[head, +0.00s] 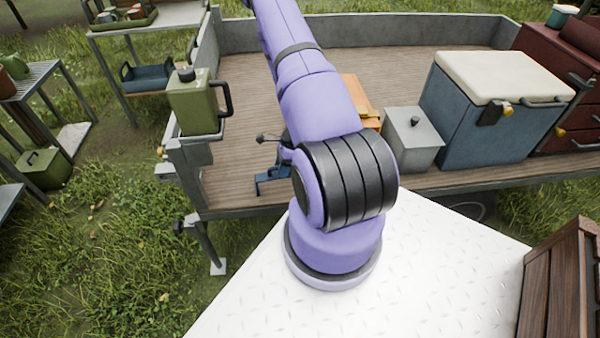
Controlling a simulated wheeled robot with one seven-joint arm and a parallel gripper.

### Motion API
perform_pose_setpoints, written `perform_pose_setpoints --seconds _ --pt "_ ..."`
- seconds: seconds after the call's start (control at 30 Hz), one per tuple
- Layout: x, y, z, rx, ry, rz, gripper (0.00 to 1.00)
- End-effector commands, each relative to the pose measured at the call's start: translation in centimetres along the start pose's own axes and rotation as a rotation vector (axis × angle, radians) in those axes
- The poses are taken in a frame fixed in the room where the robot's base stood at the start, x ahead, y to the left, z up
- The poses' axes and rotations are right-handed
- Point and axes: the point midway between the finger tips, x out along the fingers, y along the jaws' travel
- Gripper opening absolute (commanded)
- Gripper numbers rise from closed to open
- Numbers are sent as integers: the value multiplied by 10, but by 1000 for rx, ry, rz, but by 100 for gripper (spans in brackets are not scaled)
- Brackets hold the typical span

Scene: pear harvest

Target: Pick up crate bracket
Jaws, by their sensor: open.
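No piece can be named for certain as the crate bracket. A small blue angular metal piece (270,181) lies on the wooden deck (235,150) near its front edge, left of my arm's black joint. My arm hides its right side. A dark rod with a knob (268,139) and a grey part stand just behind it; whether they join it I cannot tell. My arm rises from its base and leaves the picture at the top, so my gripper is out of view.
A green jerrycan (194,103) stands at the deck's left corner. Right of my arm are an orange box (352,92), a grey box (412,139), a blue cooler (480,120) and a dark red drawer chest (575,95). Shelves stand at left; a wooden crate (565,285) sits lower right.

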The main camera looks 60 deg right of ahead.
Motion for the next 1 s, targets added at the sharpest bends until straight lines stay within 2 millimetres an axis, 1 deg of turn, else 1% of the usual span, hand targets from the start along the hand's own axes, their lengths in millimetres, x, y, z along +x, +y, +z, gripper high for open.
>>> perform_pose_setpoints --seconds 0.07,0.1,0.17,0.2,0.23,0.27,0.3,0.67,1.0 --pt "0 0 0 0 0 0 46" --pt "0 0 0 0 0 0 41" --pt "0 0 0 0 0 0 28" --pt "0 0 0 0 0 0 18" --pt "0 0 0 0 0 0 12" --pt "0 0 0 0 0 0 5" --pt "0 0 0 0 0 0 0" --pt "-2 0 1 0 0 0 0" --pt "-17 2 6 -5 0 0 0"
